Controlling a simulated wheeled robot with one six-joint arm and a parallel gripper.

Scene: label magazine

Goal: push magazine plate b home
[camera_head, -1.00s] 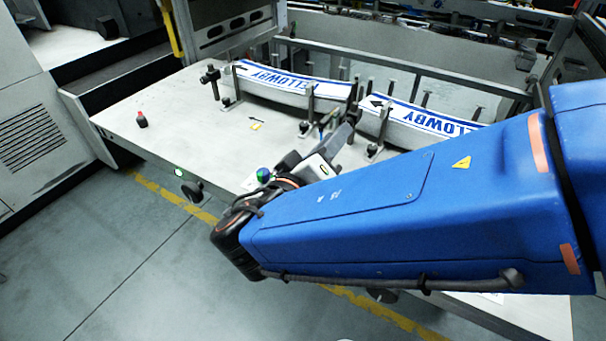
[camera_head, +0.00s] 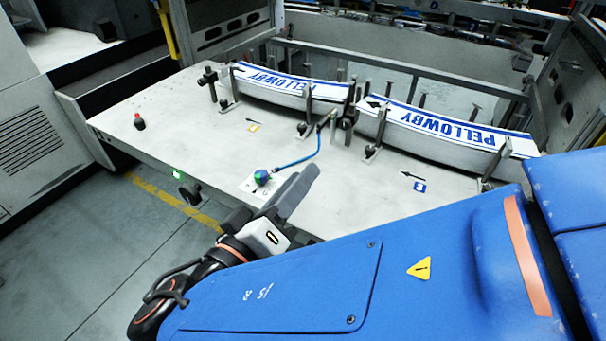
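Two curved stacks of blue-and-white PELLOWBY labels lie in post-held magazines on the pale table, a left stack (camera_head: 285,86) and a right stack (camera_head: 440,127). A small blue tag (camera_head: 419,187) and a printed arrow (camera_head: 412,175) lie in front of the right one; I cannot read the tag surely. I cannot tell which part is plate b. Dark upright posts and clamps (camera_head: 348,122) stand between the stacks. My gripper (camera_head: 307,178) is over the table's front part, apart from both magazines, with nothing visible in it. Its fingers overlap in this view, so their opening is unclear.
A blue hose (camera_head: 300,160) runs from a green-and-blue fitting (camera_head: 261,177) to the middle posts. A knob (camera_head: 190,192) sticks out of the table's front edge.

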